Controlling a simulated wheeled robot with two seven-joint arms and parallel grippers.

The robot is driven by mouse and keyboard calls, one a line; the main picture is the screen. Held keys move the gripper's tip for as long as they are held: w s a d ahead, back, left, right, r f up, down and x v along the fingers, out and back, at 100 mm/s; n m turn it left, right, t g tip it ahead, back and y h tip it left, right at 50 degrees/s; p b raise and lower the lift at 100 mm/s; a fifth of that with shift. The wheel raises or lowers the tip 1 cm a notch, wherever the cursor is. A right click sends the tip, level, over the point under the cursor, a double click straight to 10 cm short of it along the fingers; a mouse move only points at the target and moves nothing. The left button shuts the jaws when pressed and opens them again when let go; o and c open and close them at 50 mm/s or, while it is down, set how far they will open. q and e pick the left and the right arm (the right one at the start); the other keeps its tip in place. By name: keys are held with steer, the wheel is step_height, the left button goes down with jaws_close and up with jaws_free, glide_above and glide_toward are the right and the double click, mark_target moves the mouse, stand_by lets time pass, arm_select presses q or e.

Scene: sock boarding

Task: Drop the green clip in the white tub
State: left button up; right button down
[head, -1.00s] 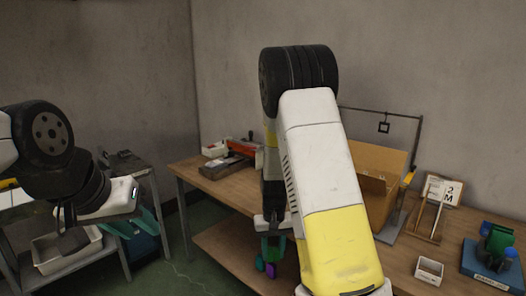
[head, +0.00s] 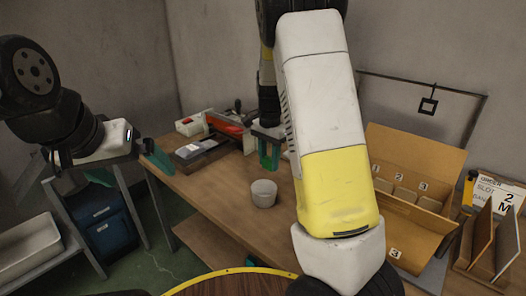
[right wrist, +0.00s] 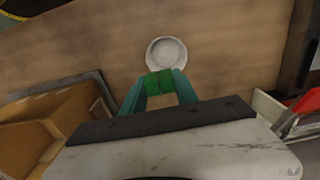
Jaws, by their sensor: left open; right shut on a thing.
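The white tub (head: 263,193) stands upright on the wooden table in the head view. It also shows in the right wrist view (right wrist: 166,55), just beyond my right fingertips. My right gripper (head: 269,157) points down near the tub, a little behind it in the head view. In the right wrist view, my right gripper (right wrist: 160,90) is shut on the green clip (right wrist: 160,83). The clip is hard to make out between the green fingers in the head view. My left gripper (head: 128,167) is open and empty, its teal fingers spread, away at the left.
A cardboard slot box (head: 415,175) stands at the right, beside wooden boards (head: 490,240) and a sign (head: 498,190). A red tool (head: 225,125) and a grey block (head: 196,152) lie at the back left.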

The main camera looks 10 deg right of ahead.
steer(key=shift+f, duration=2.9)
